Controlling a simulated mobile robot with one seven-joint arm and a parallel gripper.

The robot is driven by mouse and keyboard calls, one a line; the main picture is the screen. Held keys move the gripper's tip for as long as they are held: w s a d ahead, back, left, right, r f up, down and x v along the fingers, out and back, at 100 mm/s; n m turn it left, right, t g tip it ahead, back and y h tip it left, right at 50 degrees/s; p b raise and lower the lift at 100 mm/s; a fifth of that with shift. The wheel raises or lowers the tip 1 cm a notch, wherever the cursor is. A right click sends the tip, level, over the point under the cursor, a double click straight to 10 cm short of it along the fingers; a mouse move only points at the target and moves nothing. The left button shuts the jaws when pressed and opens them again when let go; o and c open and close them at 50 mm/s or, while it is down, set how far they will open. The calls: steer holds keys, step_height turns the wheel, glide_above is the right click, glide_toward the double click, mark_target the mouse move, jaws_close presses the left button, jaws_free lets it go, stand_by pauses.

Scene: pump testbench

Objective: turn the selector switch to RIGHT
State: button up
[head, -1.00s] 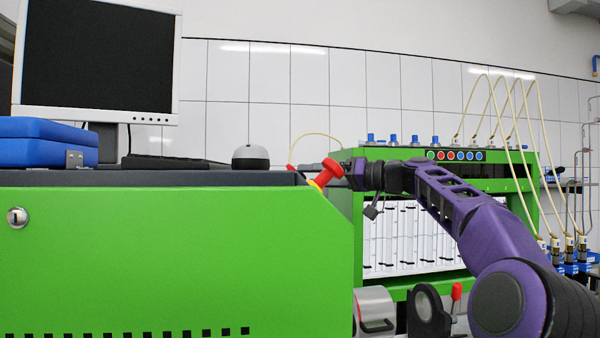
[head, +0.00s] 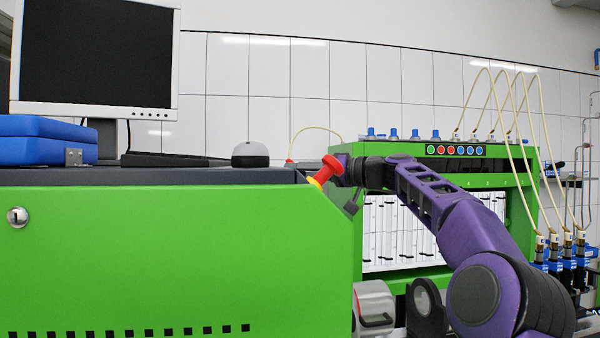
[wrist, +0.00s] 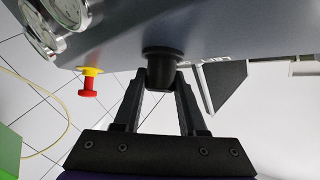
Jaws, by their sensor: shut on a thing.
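The selector switch (wrist: 162,66) is a black round knob on the grey panel (wrist: 210,35), in the upper middle of the wrist view. My gripper (wrist: 162,84) has its two black fingers shut on the knob, one on each side. In the head view the switch is hidden, and my gripper's tips are mostly hidden behind the red mushroom button and the corner of the green cabinet (head: 180,260).
A red mushroom button on a yellow base (head: 330,168) is close to my gripper; it also shows left of the fingers in the wrist view (wrist: 89,85). Round gauges (wrist: 70,10) sit at the upper left there. A green test bench (head: 515,215) stands behind my arm.

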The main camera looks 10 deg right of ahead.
steer(key=shift+m+h, duration=0.3)
jaws_close()
steer(key=m+h, duration=0.2)
steer(key=m+t+h, duration=0.1)
steer(key=m+h, duration=0.1)
steer(key=m, duration=0.1)
steer(key=shift+a+r+t, duration=0.1)
steer(key=shift+r+t, duration=0.05)
steer(key=shift+t, duration=0.15)
steer(key=shift+m+h+p, duration=0.3)
steer(key=shift+m+h, duration=1.8)
steer(key=o, duration=1.1)
jaws_free()
steer(key=shift+d+f, duration=0.2)
